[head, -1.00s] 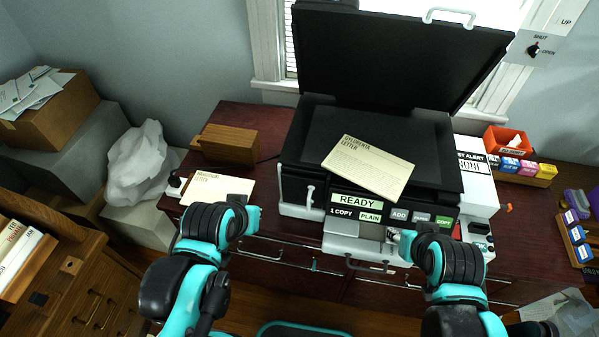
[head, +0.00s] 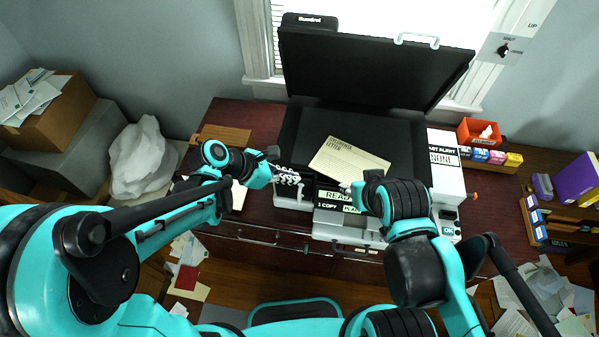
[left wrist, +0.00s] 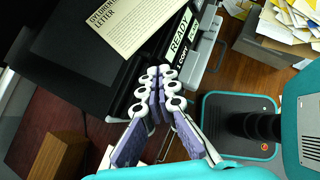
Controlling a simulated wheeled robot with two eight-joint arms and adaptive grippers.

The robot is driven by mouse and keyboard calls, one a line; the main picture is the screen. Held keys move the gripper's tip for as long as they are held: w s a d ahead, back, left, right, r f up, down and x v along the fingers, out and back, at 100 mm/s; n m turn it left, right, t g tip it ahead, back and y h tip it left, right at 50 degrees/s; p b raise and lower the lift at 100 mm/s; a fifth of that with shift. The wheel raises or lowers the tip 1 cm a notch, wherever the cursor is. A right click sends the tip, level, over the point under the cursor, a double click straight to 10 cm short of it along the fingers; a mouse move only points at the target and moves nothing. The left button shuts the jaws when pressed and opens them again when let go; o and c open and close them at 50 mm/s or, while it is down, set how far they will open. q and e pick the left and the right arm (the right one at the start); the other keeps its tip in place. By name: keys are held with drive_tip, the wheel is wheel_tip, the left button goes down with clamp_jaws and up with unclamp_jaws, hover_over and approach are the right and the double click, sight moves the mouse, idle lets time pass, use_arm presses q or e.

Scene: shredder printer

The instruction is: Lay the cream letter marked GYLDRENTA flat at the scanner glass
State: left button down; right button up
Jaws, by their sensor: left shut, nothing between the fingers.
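The cream letter marked GYLDRENTA (head: 348,160) lies at an angle across the front of the dark scanner glass (head: 405,150). It also shows in the left wrist view (left wrist: 128,22). The black scanner lid (head: 375,65) stands open behind. My left gripper (head: 290,178) is shut and empty at the scanner's front left corner, left of the letter and apart from it. Its closed fingers show in the left wrist view (left wrist: 160,88). My right gripper (head: 350,190) is at the letter's front edge, over the control panel; its fingers are mostly hidden, and contact is unclear.
Another cream letter (head: 238,195) lies on the dark red cabinet, mostly behind my left arm. A wooden box (head: 222,135) stands behind it. A white unit (head: 443,165), an orange bin (head: 480,131) and colored cartridges (head: 490,156) stand to the right.

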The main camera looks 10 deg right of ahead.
sight(333, 176)
use_arm(q)
drive_tip(key=x, duration=0.3)
drive_tip(key=d+r+x, duration=0.1)
drive_tip(key=x, duration=0.3)
drive_tip(key=b+x, duration=0.1)
drive_tip(key=x, duration=0.2)
drive_tip(key=shift+w+d+r, duration=0.15)
drive_tip(key=shift+w+d, duration=0.1)
drive_tip(key=shift+d, duration=0.1)
drive_tip(key=shift+w+d, duration=0.2)
drive_tip(key=shift+d, duration=0.3)
drive_tip(key=shift+w+d+b, duration=0.25)
drive_tip(key=shift+d+b, duration=0.3)
drive_tip(key=shift+d, duration=0.45)
drive_tip(key=shift+a, duration=0.15)
